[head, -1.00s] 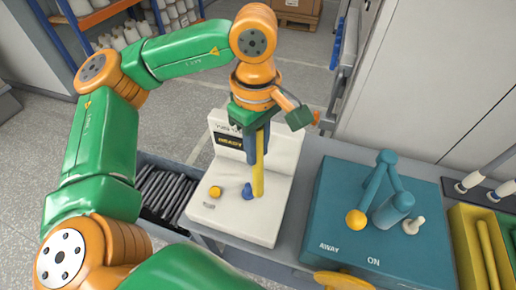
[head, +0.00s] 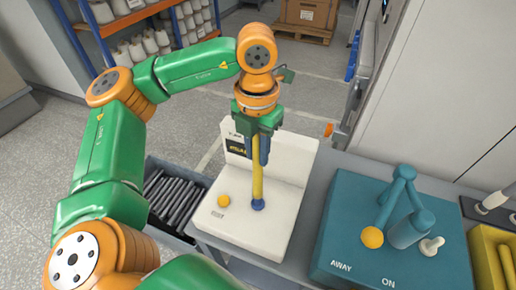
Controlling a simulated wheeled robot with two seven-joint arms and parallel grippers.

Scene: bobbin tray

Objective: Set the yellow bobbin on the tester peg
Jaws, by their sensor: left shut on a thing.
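My left gripper (head: 259,152) points down over the white tester (head: 292,185) and is shut on the upper part of the yellow bobbin (head: 257,184). The bobbin is a long slim tube and hangs upright. Its lower end meets the blue tester peg (head: 258,205) on the tester's base. The peg's top is covered by the bobbin; I cannot tell from here whether the bobbin is around the peg or just in front of or above it. My right gripper is not in view.
A yellow button (head: 223,200) sits on the tester left of the peg. The dark display (head: 238,149) is partly hidden by the gripper. A bin of dark rods (head: 172,198) stands left. A teal box (head: 345,225) with a lever stands right, beside a yellow tray (head: 482,250).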

